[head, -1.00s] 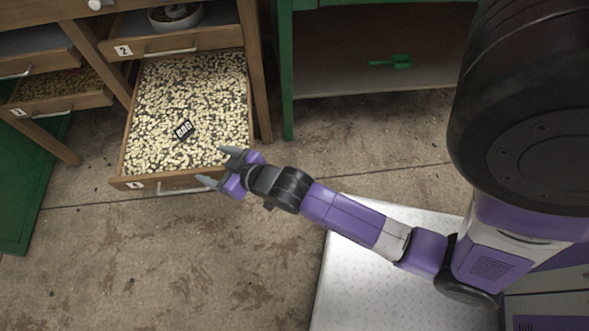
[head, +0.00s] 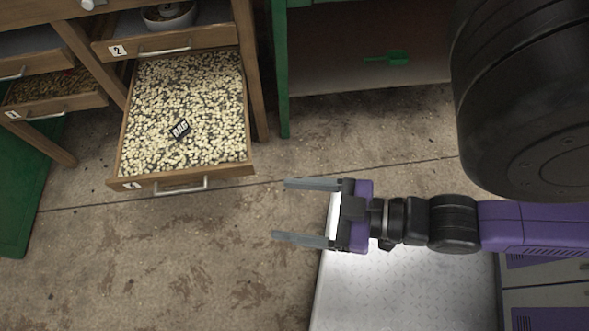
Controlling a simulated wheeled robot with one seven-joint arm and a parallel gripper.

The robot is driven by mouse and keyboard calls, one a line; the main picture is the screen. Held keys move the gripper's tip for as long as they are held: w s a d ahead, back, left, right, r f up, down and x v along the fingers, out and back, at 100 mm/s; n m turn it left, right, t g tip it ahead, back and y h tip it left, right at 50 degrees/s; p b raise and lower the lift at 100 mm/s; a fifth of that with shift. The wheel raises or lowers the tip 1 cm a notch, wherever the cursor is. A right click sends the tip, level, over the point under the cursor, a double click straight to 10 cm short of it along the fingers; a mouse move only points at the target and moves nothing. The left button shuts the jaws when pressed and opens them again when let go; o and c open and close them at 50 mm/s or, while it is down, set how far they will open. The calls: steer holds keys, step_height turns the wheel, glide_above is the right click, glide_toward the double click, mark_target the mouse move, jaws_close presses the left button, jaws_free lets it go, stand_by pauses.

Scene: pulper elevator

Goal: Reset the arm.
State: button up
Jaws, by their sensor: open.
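My gripper (head: 296,212) is open and empty, its two grey fingers apart and pointing left. It is over the concrete floor, to the right of and apart from the pulled-out lower drawer. My arm (head: 455,222) runs in from the right edge, roughly level in the picture.
The lower drawer (head: 214,171) is open and full of pale beans, with a small black-and-white tag (head: 180,130) on them. The drawer marked 2 (head: 165,48) above holds a bowl (head: 170,15). A green scoop (head: 387,58) lies in the green cabinet (head: 280,70). Floor at lower left is clear.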

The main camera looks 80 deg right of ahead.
step_height(320, 180, up, 24)
steer(key=p, duration=2.3)
steer(key=shift+p, duration=0.4)
steer(key=shift+f, duration=0.15)
steer(key=shift+c, duration=0.2)
